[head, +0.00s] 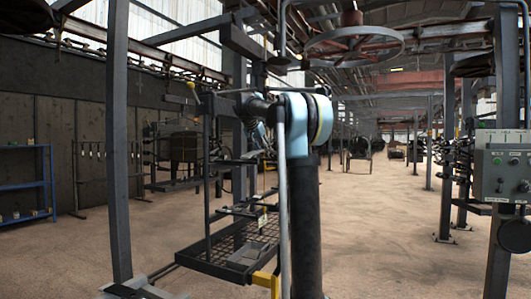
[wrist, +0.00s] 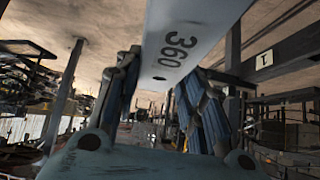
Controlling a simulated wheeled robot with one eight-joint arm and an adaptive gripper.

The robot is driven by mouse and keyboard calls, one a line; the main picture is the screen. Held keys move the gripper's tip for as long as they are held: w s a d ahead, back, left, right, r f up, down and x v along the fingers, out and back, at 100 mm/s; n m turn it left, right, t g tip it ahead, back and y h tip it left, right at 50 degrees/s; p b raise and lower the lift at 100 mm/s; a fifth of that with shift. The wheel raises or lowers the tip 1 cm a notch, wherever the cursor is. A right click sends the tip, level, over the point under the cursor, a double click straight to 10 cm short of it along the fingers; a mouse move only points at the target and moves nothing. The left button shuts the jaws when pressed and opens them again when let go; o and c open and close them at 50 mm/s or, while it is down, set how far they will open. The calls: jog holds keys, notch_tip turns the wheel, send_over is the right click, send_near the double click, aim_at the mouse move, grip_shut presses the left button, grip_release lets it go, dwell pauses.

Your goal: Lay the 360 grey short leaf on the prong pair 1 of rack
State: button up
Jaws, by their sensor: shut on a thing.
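The grey leaf (wrist: 195,30), marked 360, runs up out of the top of the wrist view as a flat pale bar. My gripper (wrist: 160,78) is shut on it, with a blue-and-dark finger on each side. In the head view my gripper (head: 258,132) is small and partly hidden behind my own arm, and I cannot make out the leaf there. A dark rack (head: 207,190) with thin horizontal prongs (head: 240,211) stands behind and left of my arm. I cannot tell which prong pair is number 1, nor see the leaf touching any prong.
A mesh tray (head: 205,264) with flat grey pieces lies low in front of the rack. A dark post (head: 118,150) stands to the left and a control box (head: 507,172) to the right. A blue shelf (head: 28,185) is far left. The right-centre floor is open.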

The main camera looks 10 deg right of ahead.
jog(key=shift+w+a+f, duration=0.35)
jog(key=shift+a+f, duration=0.1)
jog(key=shift+f, duration=0.25)
jog(key=shift+w+a+f, duration=0.3)
jog(key=shift+a+f, duration=0.15)
jog(key=shift+f, duration=0.2)
jog(key=o, duration=1.4)
jog(key=v, duration=1.1)
jog(key=shift+s+a+r, duration=0.2)
jog(key=shift+s+r, duration=0.05)
